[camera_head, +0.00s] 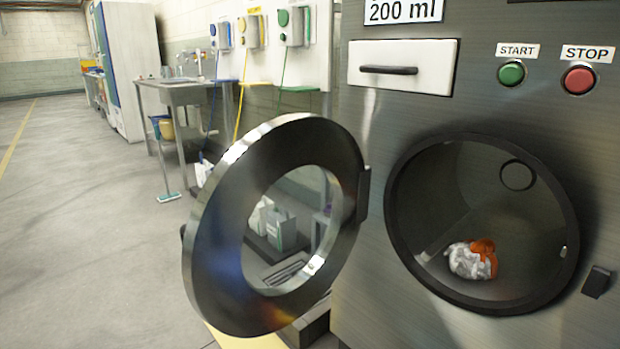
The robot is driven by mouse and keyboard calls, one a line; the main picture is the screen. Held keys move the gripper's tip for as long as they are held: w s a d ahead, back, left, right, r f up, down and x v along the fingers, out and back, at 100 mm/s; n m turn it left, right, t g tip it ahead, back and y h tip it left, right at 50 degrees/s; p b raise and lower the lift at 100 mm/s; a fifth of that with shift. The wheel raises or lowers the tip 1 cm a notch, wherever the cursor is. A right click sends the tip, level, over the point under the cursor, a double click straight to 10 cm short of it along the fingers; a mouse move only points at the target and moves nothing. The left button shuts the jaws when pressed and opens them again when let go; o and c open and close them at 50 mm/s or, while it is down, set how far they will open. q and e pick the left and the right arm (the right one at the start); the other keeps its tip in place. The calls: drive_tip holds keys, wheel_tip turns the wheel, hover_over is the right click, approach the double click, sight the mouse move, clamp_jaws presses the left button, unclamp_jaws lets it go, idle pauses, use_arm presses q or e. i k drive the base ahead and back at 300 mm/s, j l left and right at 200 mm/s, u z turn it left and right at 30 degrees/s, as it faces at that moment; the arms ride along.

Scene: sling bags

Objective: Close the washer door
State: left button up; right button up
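The washer (370,300) is a brushed-metal machine filling the right side of the view. Its round door (225,245), a dark metal ring with a glass centre, stands wide open to the left on a hinge beside the opening. The round drum opening (435,245) is uncovered. A white and orange cloth bundle (472,260) lies at the bottom of the drum. A dark latch piece (597,281) sits right of the opening. Neither of my grippers shows in this view.
The washer front has a white drawer (430,55), a green START button (511,73) and a red STOP button (579,80). A metal sink table (190,88) and wall dispensers (290,30) stand behind the door. The floor at left is clear.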

sight(216, 285)
drive_tip(key=i+j+z, duration=0.1)
drive_tip(key=z, duration=1)
drive_tip(key=j+z, duration=0.35)
drive_tip(key=j, duration=0.2)
drive_tip(key=j+z, duration=0.3)
drive_tip(key=j, duration=0.3)
drive_tip(key=j+z, duration=0.35)
drive_tip(key=j, duration=0.65)
drive_tip(key=k+j, duration=0.15)
drive_tip(key=j, duration=0.65)
drive_tip(key=k+z, duration=0.05)
